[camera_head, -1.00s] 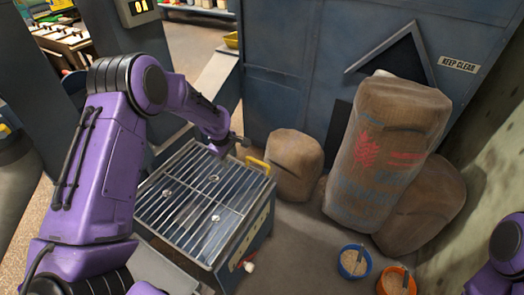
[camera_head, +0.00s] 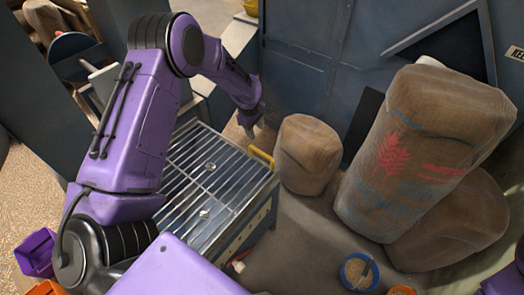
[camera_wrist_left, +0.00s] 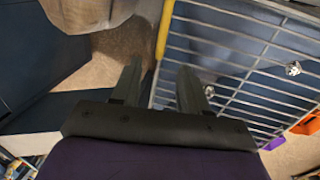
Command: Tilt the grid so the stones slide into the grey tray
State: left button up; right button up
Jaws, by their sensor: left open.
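The metal bar grid (camera_head: 232,187) lies on a box-like frame, left of centre in the head view. A yellow handle (camera_head: 261,157) is on its far right corner. Shiny stones (camera_head: 210,166) lie on the bars; another stone (camera_wrist_left: 293,68) shows in the left wrist view. My left gripper (camera_head: 251,130) is open and empty just beyond the handle, fingers pointing down. In the left wrist view the handle (camera_wrist_left: 165,30) lines up between the open fingers (camera_wrist_left: 160,75); whether it is within their reach I cannot tell. I cannot make out the grey tray. My right gripper is out of view.
A small brown sack (camera_head: 307,155) stands close right of the handle. A blue bucket (camera_head: 359,271) and an orange bucket (camera_head: 402,290) stand on the floor. A blue metal wall (camera_head: 310,60) closes the back.

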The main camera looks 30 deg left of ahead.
aim_at(260, 151)
pick_arm(q)
jog(key=f, duration=0.4)
jog(key=w+f+b, duration=0.1)
jog(key=f, duration=0.4)
jog(key=w+f, duration=0.1)
jog(key=f, duration=0.4)
jog(key=shift+w+d+b, duration=0.1)
jog(key=shift+b, duration=0.3)
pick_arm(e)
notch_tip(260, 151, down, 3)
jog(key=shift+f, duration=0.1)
pick_arm(q)
grip_shut()
